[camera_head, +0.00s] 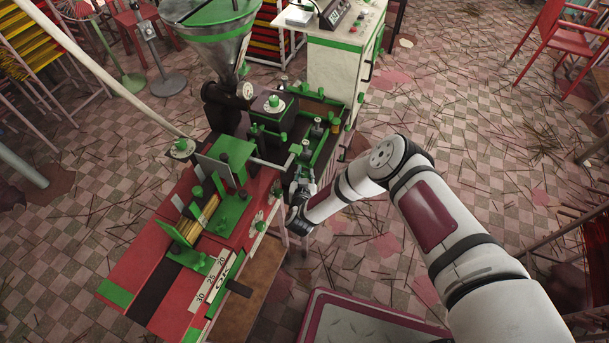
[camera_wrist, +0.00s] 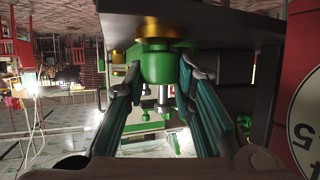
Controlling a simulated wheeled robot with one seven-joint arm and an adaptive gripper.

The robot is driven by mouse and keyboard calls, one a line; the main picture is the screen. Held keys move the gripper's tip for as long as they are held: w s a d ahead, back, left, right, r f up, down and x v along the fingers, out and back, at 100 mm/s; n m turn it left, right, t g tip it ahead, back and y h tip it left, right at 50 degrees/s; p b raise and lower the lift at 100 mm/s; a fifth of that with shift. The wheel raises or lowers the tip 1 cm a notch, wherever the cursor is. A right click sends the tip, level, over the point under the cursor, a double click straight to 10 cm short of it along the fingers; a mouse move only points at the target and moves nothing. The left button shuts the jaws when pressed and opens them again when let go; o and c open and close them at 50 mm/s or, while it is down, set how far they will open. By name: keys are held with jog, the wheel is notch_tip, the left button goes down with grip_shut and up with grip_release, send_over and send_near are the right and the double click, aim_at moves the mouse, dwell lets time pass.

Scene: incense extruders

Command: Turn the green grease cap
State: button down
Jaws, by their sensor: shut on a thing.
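The green grease cap (camera_wrist: 158,64) sits at the upper middle of the wrist view, against a brass collar (camera_wrist: 157,28). My gripper (camera_wrist: 160,78) is shut on it, with one teal-padded finger on each side. In the head view my gripper (camera_head: 302,184) is at the right side of the extruder machine (camera_head: 268,205), beside its green-edged tray. The grasped cap cannot be made out clearly there, since the gripper covers that spot.
A metal hopper (camera_head: 215,40) rises at the machine's back. A white cabinet (camera_head: 335,65) stands behind it. A round dial (camera_wrist: 308,120) is close on the right in the wrist view. The tiled floor right of the machine is open, strewn with sticks.

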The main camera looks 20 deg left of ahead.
jog(key=shift+f, duration=0.15)
jog(key=c, duration=1.3)
grip_release()
jog(key=v, duration=1.2)
